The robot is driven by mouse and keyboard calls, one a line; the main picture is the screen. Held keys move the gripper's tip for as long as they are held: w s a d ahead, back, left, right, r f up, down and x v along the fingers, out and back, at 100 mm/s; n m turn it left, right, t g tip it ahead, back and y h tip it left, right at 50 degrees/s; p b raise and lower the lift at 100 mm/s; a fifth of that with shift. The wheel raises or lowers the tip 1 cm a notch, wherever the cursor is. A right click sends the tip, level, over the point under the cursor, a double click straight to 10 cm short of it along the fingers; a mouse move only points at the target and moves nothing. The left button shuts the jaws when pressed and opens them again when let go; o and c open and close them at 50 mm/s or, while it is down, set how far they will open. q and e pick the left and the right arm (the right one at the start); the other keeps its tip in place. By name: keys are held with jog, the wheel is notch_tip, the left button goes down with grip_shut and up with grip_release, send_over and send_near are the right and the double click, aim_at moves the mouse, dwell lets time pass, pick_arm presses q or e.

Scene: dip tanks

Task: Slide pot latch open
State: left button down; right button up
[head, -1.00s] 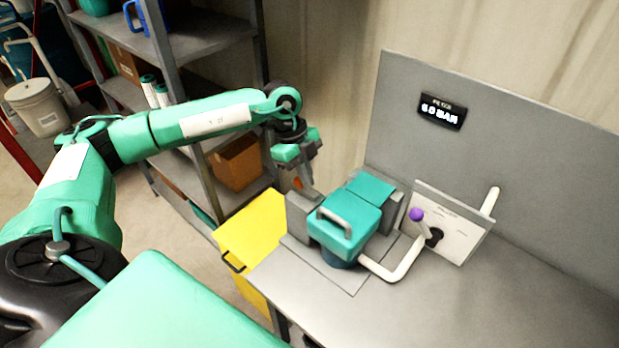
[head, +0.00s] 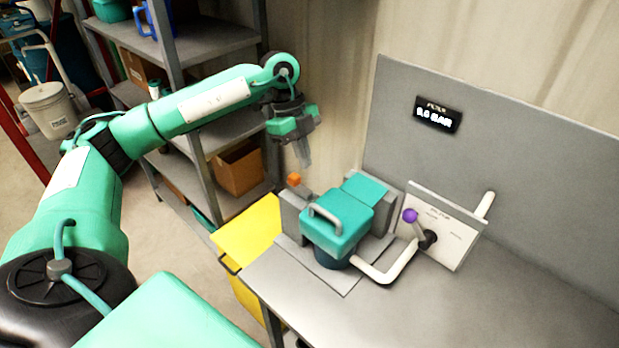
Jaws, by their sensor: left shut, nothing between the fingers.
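The pot (head: 335,222) has a teal lid with a grey arched handle and sits in a grey mount on the bench. A small orange knob (head: 294,179), which looks like the latch's grip, stands at the top of the grey block (head: 293,213) left of the lid. My left gripper (head: 306,162) is shut and empty, pointing down. Its tips show just above and slightly right of the orange knob, apart from it in the picture. The latch's slide is too small to make out. My right gripper is out of view.
A white pipe (head: 388,274) runs from the pot to a white panel (head: 446,235) with a purple-knobbed lever (head: 410,216). A yellow bin (head: 252,236) stands left of the bench. The bench's right side is clear.

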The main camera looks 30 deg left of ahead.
pick_arm(q)
jog(key=v, duration=0.3)
jog(key=shift+s+d+r+b, duration=0.1)
jog(key=shift+d+r+b, duration=0.1)
jog(key=shift+b, duration=0.1)
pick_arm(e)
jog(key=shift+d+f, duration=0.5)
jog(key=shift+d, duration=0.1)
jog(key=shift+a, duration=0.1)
